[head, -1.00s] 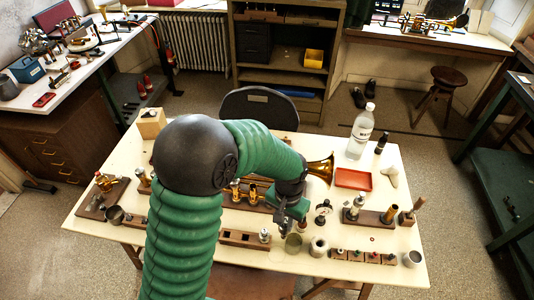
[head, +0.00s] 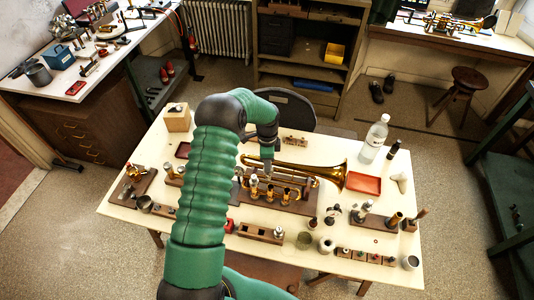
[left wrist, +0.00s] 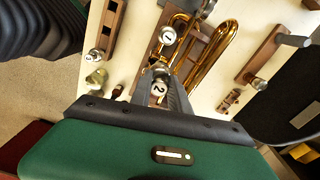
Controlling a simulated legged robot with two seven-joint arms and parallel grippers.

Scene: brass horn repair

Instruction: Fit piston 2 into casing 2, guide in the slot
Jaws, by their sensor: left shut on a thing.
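My left gripper (head: 267,172) is above the brass horn (head: 325,173) near the middle of the table. In the left wrist view its fingers (left wrist: 158,78) are shut on piston 2 (left wrist: 158,90), whose round cap bears a 2. The lower end of the piston is hidden, so I cannot tell whether it touches a casing or how its guide lies to the slot. Brass valve casings (head: 285,194) stand upright in a row on a dark wooden block. A second numbered cap (left wrist: 167,37), apparently a 1, shows beside my fingers. My right gripper is not in view.
A wooden rack (head: 260,233) with a capped part stands in front of the horn. Cups (head: 326,245), a dial gauge and small colored blocks line the front right. A red tray (head: 363,184) and a clear bottle (head: 375,138) stand at the back right.

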